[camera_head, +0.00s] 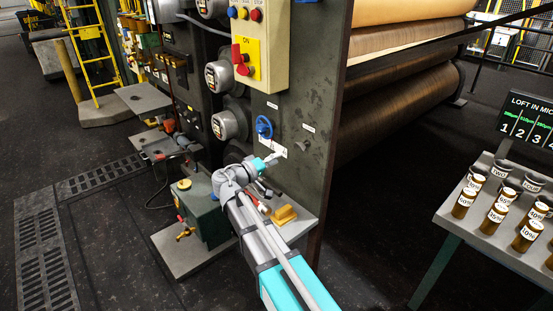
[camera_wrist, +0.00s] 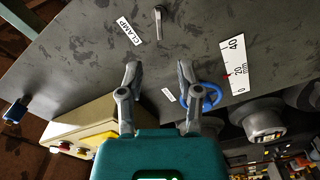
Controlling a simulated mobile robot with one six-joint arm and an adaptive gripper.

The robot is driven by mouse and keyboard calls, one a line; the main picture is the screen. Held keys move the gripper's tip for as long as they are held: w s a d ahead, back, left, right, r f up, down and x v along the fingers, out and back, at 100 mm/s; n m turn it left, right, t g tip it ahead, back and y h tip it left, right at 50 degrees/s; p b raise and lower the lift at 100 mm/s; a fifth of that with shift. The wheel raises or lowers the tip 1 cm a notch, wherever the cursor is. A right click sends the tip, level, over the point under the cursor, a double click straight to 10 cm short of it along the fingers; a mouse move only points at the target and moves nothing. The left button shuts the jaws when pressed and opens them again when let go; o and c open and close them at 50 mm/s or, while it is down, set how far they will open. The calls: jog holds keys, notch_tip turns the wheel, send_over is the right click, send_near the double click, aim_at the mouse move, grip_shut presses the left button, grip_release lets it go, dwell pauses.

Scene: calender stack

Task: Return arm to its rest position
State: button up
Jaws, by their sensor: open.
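My gripper (camera_wrist: 160,85) shows in the wrist view with its two fingers apart and nothing between them. It faces the dark grey machine panel (camera_wrist: 80,75). A small metal clamp lever (camera_wrist: 158,22) beside a CLAMP label (camera_wrist: 130,28) lies beyond the fingertips. A blue handwheel (camera_wrist: 203,97) shows just right of the right finger, and a scale plate in mm (camera_wrist: 234,66) is further right. In the head view my arm reaches up to the panel, and my gripper (camera_head: 277,157) is below the blue handwheel (camera_head: 264,127). Whether the fingers touch the panel cannot be told.
A control box (camera_head: 262,45) with buttons and a red switch is above. Round gauges (camera_head: 227,124) line the panel's left side. A low shelf (camera_head: 302,223) with a yellow block (camera_head: 284,214) lies under my arm. A table (camera_head: 470,222) with labelled brown jars stands right; dark floor is clear between.

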jog(key=s+d+f+m+g+y, duration=0.2)
jog(key=s+d+f+g+y, duration=0.65)
jog(key=s+d+f, duration=0.65)
jog(key=s+a+f+g+y, duration=0.2)
jog(key=s+a+f+y, duration=0.3)
jog(key=s, duration=0.3)
notch_tip(320, 180, up, 24)
jog(key=y+p, duration=0.1)
jog(key=p, duration=2.2)
jog(key=shift+w+d+r, duration=0.2)
jog(key=shift+w+d, duration=0.05)
jog(key=shift+w, duration=0.1)
jog(key=shift+s, duration=0.2)
